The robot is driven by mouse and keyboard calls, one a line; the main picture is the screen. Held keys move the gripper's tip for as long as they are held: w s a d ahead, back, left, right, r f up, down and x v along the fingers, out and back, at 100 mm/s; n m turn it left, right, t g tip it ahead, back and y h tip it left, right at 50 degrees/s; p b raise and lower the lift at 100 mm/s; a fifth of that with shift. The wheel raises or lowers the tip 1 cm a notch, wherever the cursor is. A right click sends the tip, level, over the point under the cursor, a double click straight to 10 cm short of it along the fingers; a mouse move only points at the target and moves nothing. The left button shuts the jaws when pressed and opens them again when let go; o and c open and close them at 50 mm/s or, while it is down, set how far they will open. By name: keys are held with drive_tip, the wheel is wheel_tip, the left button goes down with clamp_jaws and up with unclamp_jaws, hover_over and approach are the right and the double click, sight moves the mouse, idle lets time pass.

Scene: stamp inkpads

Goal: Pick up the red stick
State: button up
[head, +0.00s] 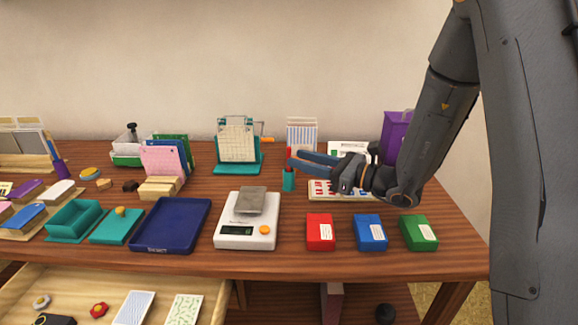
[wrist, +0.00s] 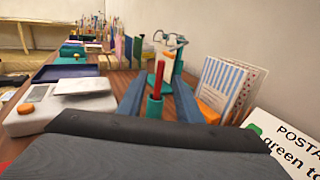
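The red stick (wrist: 158,78) stands upright in a small teal holder (wrist: 155,106) on the table. In the head view, the red stick (head: 289,154) shows just above the teal holder (head: 289,181), at the tips of my fingers. My gripper (head: 297,159) reaches in from the right, level with the stick. In the wrist view, my gripper (wrist: 159,82) is open, with one blue-grey finger on each side of the stick. I see gaps between the stick and both fingers. The stick's lower end is hidden inside the holder.
A white scale (head: 247,233) stands in front left of the holder. Red (head: 321,245), blue (head: 370,244) and green (head: 419,245) boxes line the front right. A card rack (head: 302,135) and a teal stand (head: 238,167) are behind. A white lettered sign (wrist: 282,135) is close at right.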

sight(289, 154)
drive_tip(key=x, duration=0.4)
drive_tip(key=shift+w+a+r, duration=0.1)
drive_tip(key=shift+a+r, duration=0.15)
drive_tip(key=shift+r, duration=0.05)
clamp_jaws()
wheel_tip(289, 154, up, 10)
drive_tip(key=shift+r+p, duration=0.1)
drive_tip(key=shift+p, duration=0.3)
idle(0.4)
